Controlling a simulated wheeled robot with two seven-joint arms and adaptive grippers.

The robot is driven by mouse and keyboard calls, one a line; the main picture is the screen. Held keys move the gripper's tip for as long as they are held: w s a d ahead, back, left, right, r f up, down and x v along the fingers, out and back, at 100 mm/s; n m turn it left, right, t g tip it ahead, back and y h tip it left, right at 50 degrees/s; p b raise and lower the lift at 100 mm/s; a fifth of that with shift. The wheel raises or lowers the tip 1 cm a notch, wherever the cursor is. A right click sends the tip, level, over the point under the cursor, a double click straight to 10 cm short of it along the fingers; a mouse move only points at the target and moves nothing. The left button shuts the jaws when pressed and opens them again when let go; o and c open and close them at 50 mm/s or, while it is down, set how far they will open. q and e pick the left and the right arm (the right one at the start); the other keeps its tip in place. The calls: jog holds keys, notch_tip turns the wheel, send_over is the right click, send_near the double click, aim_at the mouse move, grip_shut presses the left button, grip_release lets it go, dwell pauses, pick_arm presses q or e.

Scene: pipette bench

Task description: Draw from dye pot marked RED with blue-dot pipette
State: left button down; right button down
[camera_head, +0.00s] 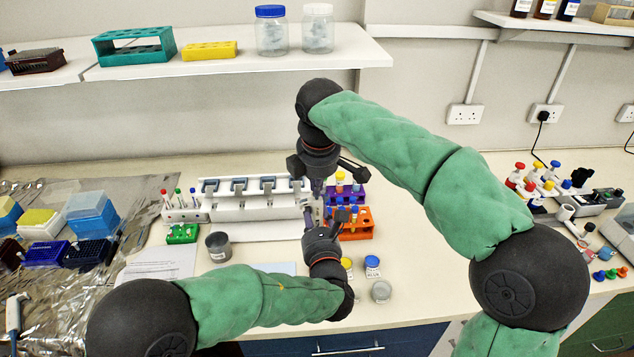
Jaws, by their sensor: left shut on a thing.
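My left gripper (312,220) reaches in low at the centre and is shut on a slim grey-blue thing that looks like a pipette (307,212); no blue dot can be made out. My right gripper (318,180) hangs just above it, pointing down in front of the white pipette rack (262,200); its fingertips are too dark and overlapped to read. A yellow-lidded pot (346,264) and a blue-lidded pot (372,262) with a white label stand right of my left wrist. A small grey pot (381,291) stands in front of them. I cannot read RED on any pot.
An orange rack (357,231) and a purple rack stand just right of the grippers. A grey cup (217,244), a green rack (182,234) and a paper sheet (160,263) lie to the left. Tip boxes (92,215) stand on foil at far left. Bench right of the pots is partly clear.

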aim_at(313, 196)
pick_arm(q)
jog(key=shift+r, duration=0.15)
pick_arm(e)
jog(key=shift+f, duration=0.7)
jog(key=shift+r, duration=1)
dwell(0.9)
jog(key=shift+r, duration=2.95)
